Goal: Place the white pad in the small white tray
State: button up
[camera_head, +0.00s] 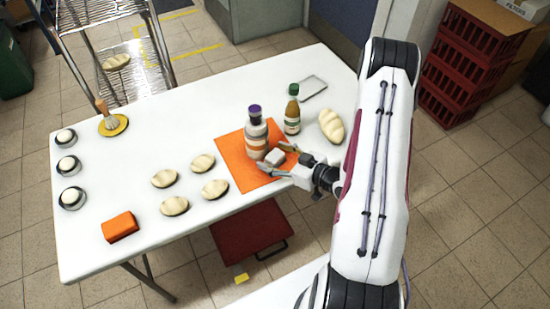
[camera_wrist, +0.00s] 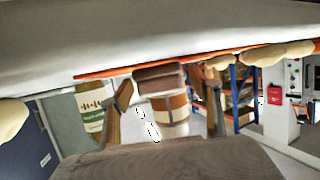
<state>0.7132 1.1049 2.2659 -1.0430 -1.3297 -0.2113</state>
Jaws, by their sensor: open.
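The white pad (camera_head: 275,157) is a small pale block on the orange mat (camera_head: 235,170), right in front of the purple-capped bottle. My gripper (camera_head: 280,160) is open, low over the mat, with one finger on each side of the pad. The wrist view is upside down; there the pad (camera_wrist: 158,78) looks brownish in shade, between the spread fingertips (camera_wrist: 166,92), with gaps showing on both sides. The small white tray (camera_head: 313,88) lies flat and empty at the table's far side, behind the green-capped bottle.
The purple-capped bottle (camera_head: 256,135) stands just beyond the pad. The green-capped bottle (camera_head: 292,112) stands between mat and tray. A bread loaf (camera_head: 331,126) lies to the right. Several small rolls (camera_head: 203,163) and an orange block (camera_head: 120,227) lie left. The table's back middle is clear.

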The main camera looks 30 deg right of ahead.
jog(key=c, duration=1.2)
jog(key=shift+r, duration=0.15)
jog(key=shift+r, duration=8.8)
